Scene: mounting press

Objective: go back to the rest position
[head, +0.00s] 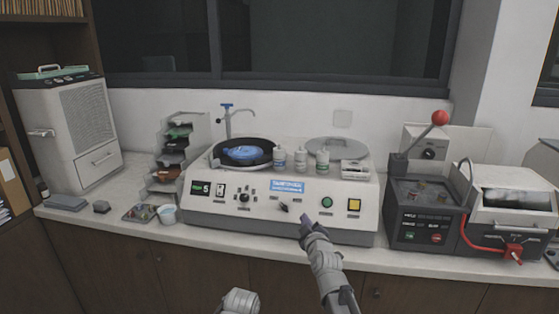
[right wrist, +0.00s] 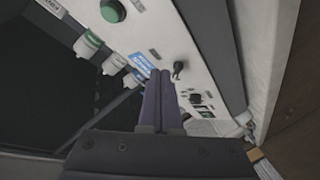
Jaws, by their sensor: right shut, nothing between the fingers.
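My right gripper (head: 305,222) is in front of the white control panel of the polishing machine (head: 228,214), near a small black lever switch (head: 283,207). In the right wrist view its two purple fingers (right wrist: 160,95) are shut together with nothing between them. The black switch (right wrist: 179,68) shows there just beyond and to the right of the fingertips; I cannot tell whether they touch the panel. Part of my left arm shows at the bottom of the head view, but its gripper is not in view.
The panel has a green button (head: 327,202) and a yellow button (head: 354,205). Bottles (head: 301,160) stand on top. At right is a press with a red-knobbed lever (head: 439,118). A small white cup (head: 168,214) stands at left on the counter (head: 120,232). The space before the counter looks clear.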

